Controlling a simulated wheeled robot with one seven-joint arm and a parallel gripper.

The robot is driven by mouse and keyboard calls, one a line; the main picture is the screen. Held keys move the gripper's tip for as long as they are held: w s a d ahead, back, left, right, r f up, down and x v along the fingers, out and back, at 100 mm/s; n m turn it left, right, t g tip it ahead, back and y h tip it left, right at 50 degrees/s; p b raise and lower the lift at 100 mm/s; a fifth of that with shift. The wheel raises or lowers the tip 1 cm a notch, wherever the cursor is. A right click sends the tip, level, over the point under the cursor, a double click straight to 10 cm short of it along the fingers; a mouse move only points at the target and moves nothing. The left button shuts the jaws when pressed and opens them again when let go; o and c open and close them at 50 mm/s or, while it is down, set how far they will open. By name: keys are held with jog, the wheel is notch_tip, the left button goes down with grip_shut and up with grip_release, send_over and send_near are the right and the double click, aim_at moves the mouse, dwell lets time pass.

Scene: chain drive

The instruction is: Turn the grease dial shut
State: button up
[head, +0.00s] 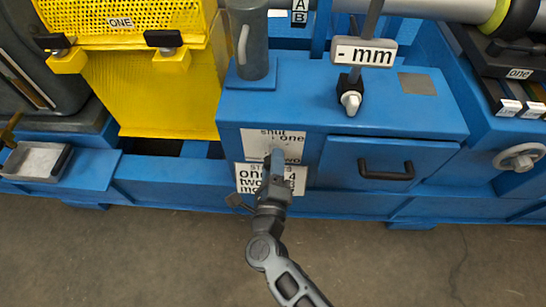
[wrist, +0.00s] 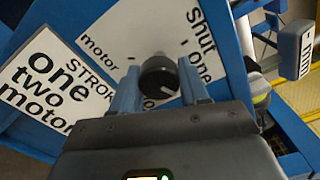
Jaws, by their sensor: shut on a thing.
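The grease dial (wrist: 158,76) is a round black knob on a white label plate (wrist: 120,30), which also shows on the blue cabinet front in the head view (head: 258,141). My gripper (wrist: 160,84) is shut on the dial, one blue finger on each side. A white mark on the knob points to the lower right in the wrist view, away from the word "shut" at the upper right. "one" and "motor" also show on the plate; part of it is hidden by the fingers. In the head view my gripper (head: 277,160) covers the dial.
A second label plate (wrist: 55,80) is beside the dial plate. A black drawer handle (head: 386,171) sticks out to the right in the head view. A white-tipped switch (head: 350,98) and an "mm" sign (head: 366,53) stand on the cabinet top. The floor in front is clear.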

jog(key=n+p, duration=0.2)
jog(key=n, duration=0.1)
jog(key=shift+r+n, duration=0.1)
jog(key=shift+n, duration=0.3)
jog(key=n+p, duration=0.2)
jog(key=n, duration=0.1)
jog(key=shift+n, duration=0.3)
jog(key=n+p, duration=0.2)
jog(key=n, duration=0.3)
jog(key=shift+n, duration=0.4)
jog(key=shift+d, duration=0.1)
jog(key=shift+c, duration=0.2)
jog(key=o, duration=1)
jog(key=shift+r, duration=0.1)
jog(key=shift+o, duration=0.2)
jog(key=s, duration=0.7)
jog(key=shift+s+a+p, duration=0.2)
jog(key=shift+s+p, duration=0.2)
jog(key=shift+p, duration=0.05)
